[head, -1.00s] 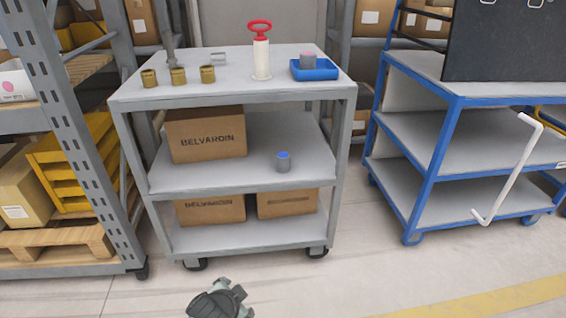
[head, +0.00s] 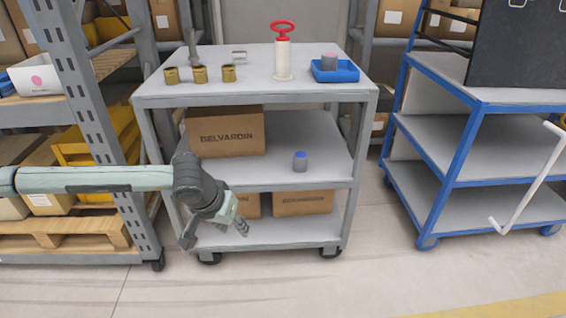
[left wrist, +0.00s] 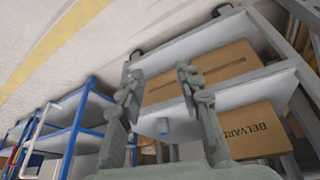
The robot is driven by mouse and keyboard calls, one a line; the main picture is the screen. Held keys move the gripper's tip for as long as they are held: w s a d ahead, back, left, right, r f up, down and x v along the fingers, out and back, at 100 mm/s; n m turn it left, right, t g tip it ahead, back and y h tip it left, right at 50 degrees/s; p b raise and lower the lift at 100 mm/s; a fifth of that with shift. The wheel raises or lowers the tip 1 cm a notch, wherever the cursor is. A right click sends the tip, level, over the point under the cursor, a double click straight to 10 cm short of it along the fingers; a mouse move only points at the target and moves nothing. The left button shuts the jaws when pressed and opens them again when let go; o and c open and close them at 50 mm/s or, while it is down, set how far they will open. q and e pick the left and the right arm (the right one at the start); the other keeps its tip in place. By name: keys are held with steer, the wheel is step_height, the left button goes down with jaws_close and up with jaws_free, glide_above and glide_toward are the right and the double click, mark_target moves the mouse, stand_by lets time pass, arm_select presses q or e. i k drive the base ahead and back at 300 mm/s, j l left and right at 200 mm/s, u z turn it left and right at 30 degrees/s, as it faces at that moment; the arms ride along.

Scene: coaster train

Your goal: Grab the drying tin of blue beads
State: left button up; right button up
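My right gripper is not in view.
A Belvardin box (head: 226,132) fills the middle shelf's left part. The top shelf holds brass cups (head: 200,74), a red-handled white cylinder (head: 283,58) and a blue tray (head: 335,77) with a pink-topped tin. A blue cart (head: 468,150) stands right, shelving left. Floor between carts is clear.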

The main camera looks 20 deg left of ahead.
mark_target(300, 158)
steer(key=i+l+u, duration=0.25)
steer(key=u, duration=0.15)
steer(key=i+l+u, duration=0.2)
steer(key=l+u, duration=0.25)
steer(key=i+l, duration=0.15)
steer(key=l, duration=0.2)
steer(key=i+l+u, duration=0.1)
steer(key=l, duration=0.3)
steer(key=i+l+u, duration=0.1)
steer(key=l, duration=0.3)
steer(key=i+l, duration=0.6)
steer(key=i, duration=0.2)
